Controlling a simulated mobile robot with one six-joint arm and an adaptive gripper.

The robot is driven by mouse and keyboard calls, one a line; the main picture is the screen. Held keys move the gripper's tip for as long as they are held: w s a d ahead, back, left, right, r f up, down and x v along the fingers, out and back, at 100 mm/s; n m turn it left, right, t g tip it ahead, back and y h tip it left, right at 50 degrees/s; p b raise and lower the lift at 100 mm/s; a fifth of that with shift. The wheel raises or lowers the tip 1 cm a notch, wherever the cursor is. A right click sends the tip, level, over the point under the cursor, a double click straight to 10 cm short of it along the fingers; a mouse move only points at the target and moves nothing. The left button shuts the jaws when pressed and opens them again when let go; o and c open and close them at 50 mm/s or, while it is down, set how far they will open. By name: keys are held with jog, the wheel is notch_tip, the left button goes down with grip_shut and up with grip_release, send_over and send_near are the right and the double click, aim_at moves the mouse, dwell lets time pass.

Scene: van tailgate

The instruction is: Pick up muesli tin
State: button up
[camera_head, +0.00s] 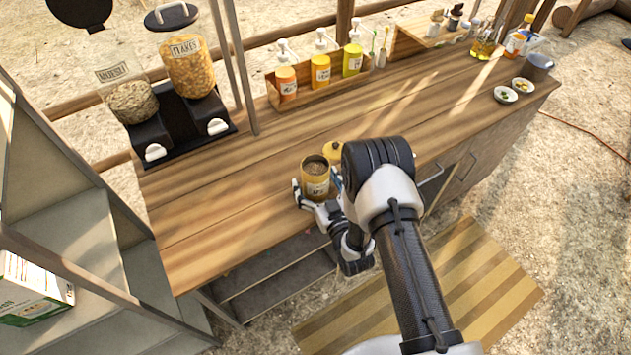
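A yellow tin (316,187) with a pale label stands on the wooden counter near its front edge. It is open at the top and filled with brown, grainy contents; its label is too small to read, so I cannot confirm it is the muesli tin. My gripper (316,192) is low at the tin, with one finger on its left side and the other on its right. I cannot tell whether the fingers touch the tin. My wrist and forearm hide part of the right finger and the counter there.
A yellow lid (333,151) lies just behind the tin. Two cereal dispensers (188,68) stand at the back left. A wooden box (318,82) of pump bottles is at the back. Small bowls (505,94) sit far right. The counter (215,215) left of the tin is clear.

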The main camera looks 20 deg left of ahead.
jog(key=shift+c, duration=0.2)
jog(key=c, duration=1.2)
jog(key=shift+c, duration=0.4)
jog(key=shift+r, duration=0.1)
